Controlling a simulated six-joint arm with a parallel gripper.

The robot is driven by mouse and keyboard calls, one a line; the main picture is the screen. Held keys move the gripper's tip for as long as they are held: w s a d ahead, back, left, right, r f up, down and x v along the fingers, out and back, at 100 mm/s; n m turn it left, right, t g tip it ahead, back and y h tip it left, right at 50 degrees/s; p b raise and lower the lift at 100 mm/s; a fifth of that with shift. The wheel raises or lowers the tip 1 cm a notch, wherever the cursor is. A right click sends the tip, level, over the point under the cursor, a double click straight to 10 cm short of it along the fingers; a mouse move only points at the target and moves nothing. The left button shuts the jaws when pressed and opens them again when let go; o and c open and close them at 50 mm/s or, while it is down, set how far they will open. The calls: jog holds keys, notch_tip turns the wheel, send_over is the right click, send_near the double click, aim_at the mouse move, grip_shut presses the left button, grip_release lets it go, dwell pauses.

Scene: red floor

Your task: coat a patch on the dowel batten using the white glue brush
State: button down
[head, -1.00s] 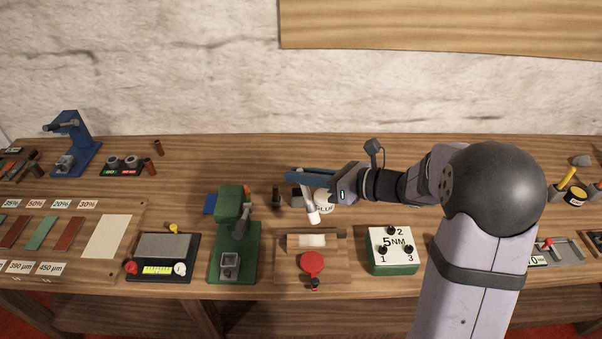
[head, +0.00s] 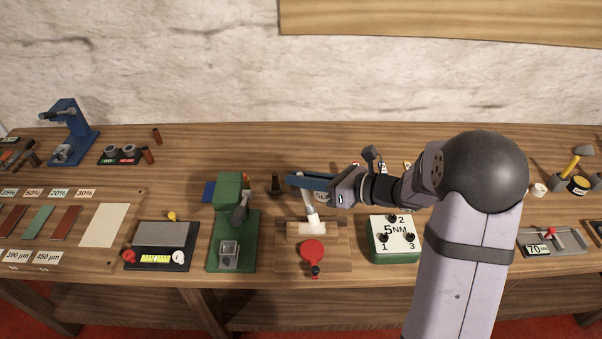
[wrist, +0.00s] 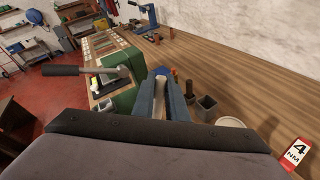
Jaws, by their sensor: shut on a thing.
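My gripper (head: 310,182) is above the far side of a wooden fixture, its blue fingers shut on the white glue brush (head: 309,208). The brush hangs down, slightly tilted, with its lower end at the pale patch of the dowel batten (head: 290,228). I cannot tell whether it touches. In the wrist view, the brush (wrist: 160,88) shows between the two fingers; its lower end is hidden. The batten lies crosswise on the wooden fixture (head: 338,255), behind a red disc (head: 312,250). The glue pot is mostly hidden behind my gripper in the head view.
A green press (head: 232,228) stands left of the fixture, and a green 5NM box (head: 393,240) stands to its right. A small dark post (head: 276,186) is just left of my fingertips. Open bench top lies behind, towards the wall.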

jog(key=shift+f, duration=1.25)
jog(key=shift+r+p, duration=1.9)
jog(key=shift+r, duration=2.3)
